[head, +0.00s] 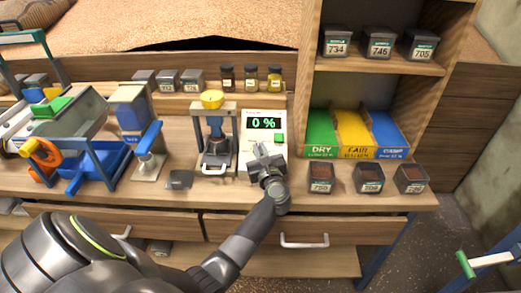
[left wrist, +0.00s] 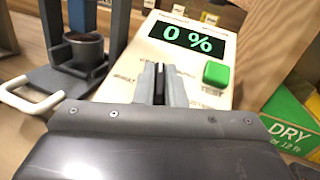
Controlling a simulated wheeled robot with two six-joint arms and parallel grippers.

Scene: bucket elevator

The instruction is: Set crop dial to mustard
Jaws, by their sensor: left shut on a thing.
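A white meter (head: 250,137) with a dark display reading 0 % in green and a green button (head: 279,137) stands on the bench. In the left wrist view, the meter face (left wrist: 140,52) is close ahead, with the green button (left wrist: 216,73) right of my fingers. My left gripper (head: 261,153) is at the lower part of the meter face, fingers (left wrist: 160,80) closed on the crop dial. The dial is hidden by the fingers, so its setting cannot be read. My right gripper is not in view.
Left of the meter is a grey press frame (head: 217,135) with a yellow top and white handle. Green, yellow and blue bins (head: 354,134) stand to the right, with several dark sample boxes (head: 369,177) in front. Small jars (head: 252,78) line the ledge behind.

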